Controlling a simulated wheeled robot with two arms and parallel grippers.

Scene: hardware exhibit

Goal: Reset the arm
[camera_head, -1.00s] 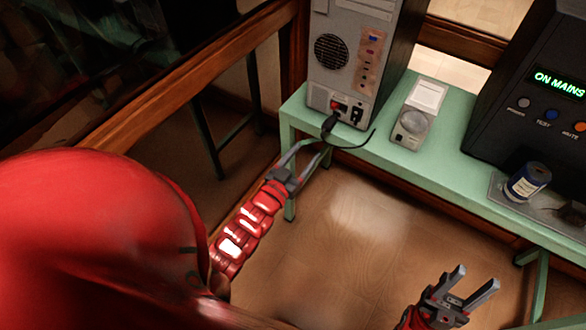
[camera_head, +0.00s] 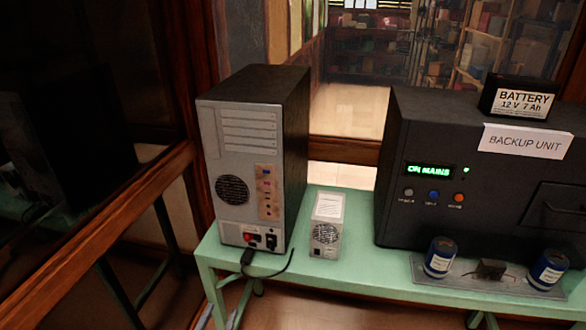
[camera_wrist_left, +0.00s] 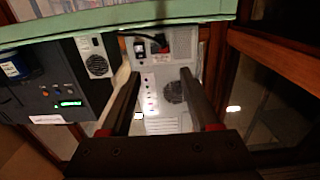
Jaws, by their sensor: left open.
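My left gripper (camera_head: 218,318) barely shows at the bottom edge of the head view, below the front left corner of the green bench (camera_head: 215,262). In the left wrist view, its two dark fingers (camera_wrist_left: 160,75) are apart with nothing held between them. That view is upside down and faces the back of the grey computer tower (camera_head: 240,165), which also shows there (camera_wrist_left: 165,85). A black cable with a plug (camera_head: 247,258) lies at the tower's foot; I cannot tell whether it is seated. My right gripper is out of view.
A small grey power unit (camera_head: 326,225) stands beside the tower. The black backup unit (camera_head: 400,150) reads ON MAINS, with a battery (camera_head: 520,100) on top. Two blue cans (camera_head: 441,257) stand on a tray (camera_head: 420,285). Wooden rails (camera_head: 130,205) run left.

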